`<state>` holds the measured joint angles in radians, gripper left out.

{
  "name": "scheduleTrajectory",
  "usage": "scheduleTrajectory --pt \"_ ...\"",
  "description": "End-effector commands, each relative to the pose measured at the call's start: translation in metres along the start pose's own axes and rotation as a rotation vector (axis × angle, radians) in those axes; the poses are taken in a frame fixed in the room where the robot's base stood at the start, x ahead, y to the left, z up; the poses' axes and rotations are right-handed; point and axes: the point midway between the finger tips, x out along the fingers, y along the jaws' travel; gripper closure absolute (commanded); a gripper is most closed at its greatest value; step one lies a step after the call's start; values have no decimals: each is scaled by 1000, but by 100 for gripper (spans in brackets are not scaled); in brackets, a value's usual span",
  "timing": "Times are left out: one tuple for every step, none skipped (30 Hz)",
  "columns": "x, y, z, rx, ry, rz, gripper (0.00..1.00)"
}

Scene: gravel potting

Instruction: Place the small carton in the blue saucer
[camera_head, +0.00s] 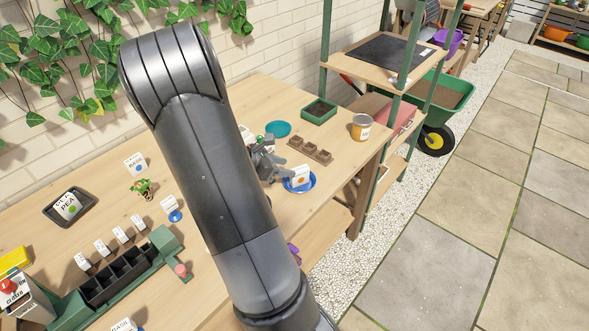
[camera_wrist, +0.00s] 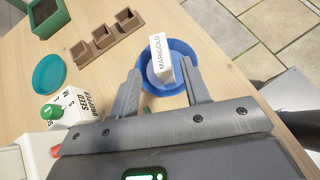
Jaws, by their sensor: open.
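The small carton, white and lettered MARIGOLD (camera_wrist: 161,58), stands in the blue saucer (camera_wrist: 180,46), leaning or tilted in the wrist view. In the head view the carton (camera_head: 300,173) shows an orange mark, and the blue saucer (camera_head: 306,188) lies near the table's right edge. My gripper (camera_wrist: 160,67) is open, its two fingers reaching over the near part of the saucer, one on each side of the carton. Gaps show between the fingers and the carton. In the head view my gripper (camera_head: 280,172) is just left of the saucer, partly hidden by my arm.
A white seed dripper box (camera_wrist: 72,110) with a green knob stands left of my gripper. A teal saucer (camera_head: 278,129), a green planter (camera_head: 319,110), brown peat pots (camera_head: 310,150) and a tin (camera_head: 361,127) are farther back. A seed tray (camera_head: 118,275) is at left.

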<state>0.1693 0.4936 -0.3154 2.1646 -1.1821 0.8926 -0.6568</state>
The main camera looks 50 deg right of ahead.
Motion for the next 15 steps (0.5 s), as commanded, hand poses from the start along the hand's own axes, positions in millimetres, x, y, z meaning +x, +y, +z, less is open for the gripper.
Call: scheduleTrajectory --pt "-12 1 0 1 1 4 57" --pt "-18 1 0 1 0 4 57" --pt "-26 1 0 1 1 3 57" --pt "-31 0 0 1 1 3 57" --pt "-36 0 0 1 1 3 57" --pt "-42 0 0 0 1 2 57" --pt "-46 0 0 0 1 2 57" --pt "-49 0 0 -1 0 2 57" --pt "-52 0 0 0 0 1 57" --pt "-54 0 0 1 0 1 57" --pt "-56 0 0 1 1 0 57" --pt "-58 0 0 1 1 -1 57" --pt "-58 0 0 1 1 -1 57" --pt "-59 0 0 1 0 -1 57" --pt "-60 0 0 1 1 -2 57"
